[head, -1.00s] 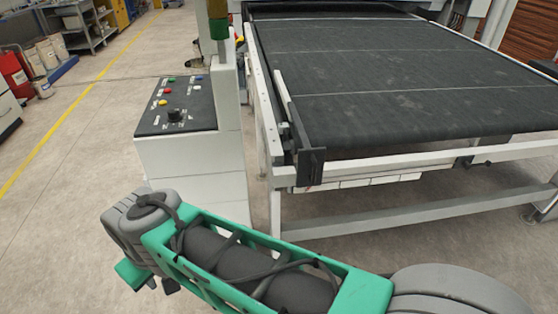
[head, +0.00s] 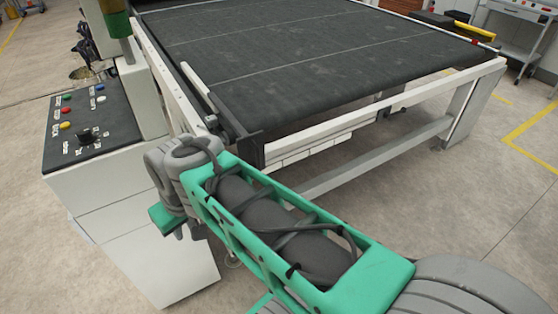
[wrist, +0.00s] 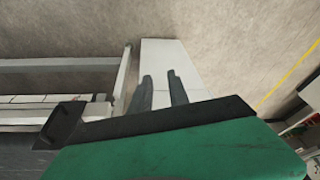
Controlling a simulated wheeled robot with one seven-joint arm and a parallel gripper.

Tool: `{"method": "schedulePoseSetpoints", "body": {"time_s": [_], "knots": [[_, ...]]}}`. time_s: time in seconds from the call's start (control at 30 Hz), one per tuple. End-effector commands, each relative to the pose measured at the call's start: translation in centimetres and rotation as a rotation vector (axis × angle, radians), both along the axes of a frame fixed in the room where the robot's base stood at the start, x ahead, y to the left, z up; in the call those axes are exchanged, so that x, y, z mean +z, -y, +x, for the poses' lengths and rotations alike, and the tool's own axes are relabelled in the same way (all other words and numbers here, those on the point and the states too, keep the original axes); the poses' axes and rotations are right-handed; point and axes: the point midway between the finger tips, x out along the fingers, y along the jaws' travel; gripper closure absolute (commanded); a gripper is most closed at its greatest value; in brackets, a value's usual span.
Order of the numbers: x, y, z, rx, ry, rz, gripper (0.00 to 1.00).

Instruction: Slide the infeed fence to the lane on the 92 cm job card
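The infeed fence (head: 200,88) is a pale rail lying lengthwise along the left edge of the dark conveyor belt (head: 310,70), with a dark upright plate (head: 252,150) at its near end. In the wrist view, a dark block (wrist: 62,125) at left looks like that plate. My gripper (wrist: 160,74) shows two dark fingers, apart, with nothing between them. It points toward the floor and the white console side, away from the fence. In the head view my wrist hides the gripper, just left of and in front of the fence's near end. No job card is readable.
A white control console (head: 100,140) with coloured buttons and a knob stands left of the belt, close to my wrist. A white frame beam (head: 400,100) crosses the belt's near end. Open floor (head: 450,200) lies to the right.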

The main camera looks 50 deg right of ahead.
Motion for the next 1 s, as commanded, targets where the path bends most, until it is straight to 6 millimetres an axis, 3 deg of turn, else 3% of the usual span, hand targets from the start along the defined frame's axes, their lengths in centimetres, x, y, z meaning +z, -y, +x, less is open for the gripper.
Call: {"method": "schedulePoseSetpoints", "body": {"time_s": [0.03,0.13,0.2,0.3,0.43,0.53,0.67,1.0], "knots": [[-0.5,1.7,1.9,-0.026,0.01,0.017,0.78],[0.6,6.8,5.8,-0.056,0.043,0.048,0.78],[1.5,12.1,7.6,-0.073,0.066,0.051,0.78],[2.3,20.0,7.9,-0.09,0.089,0.03,0.78],[3.1,27.4,5.9,-0.099,0.098,-0.013,0.78],[3.4,29.7,4.9,-0.097,0.097,-0.031,0.78],[2.4,30.0,5.2,-0.091,0.097,-0.034,0.78],[-4.8,30.1,8.2,-0.091,0.098,-0.034,0.78]]}}
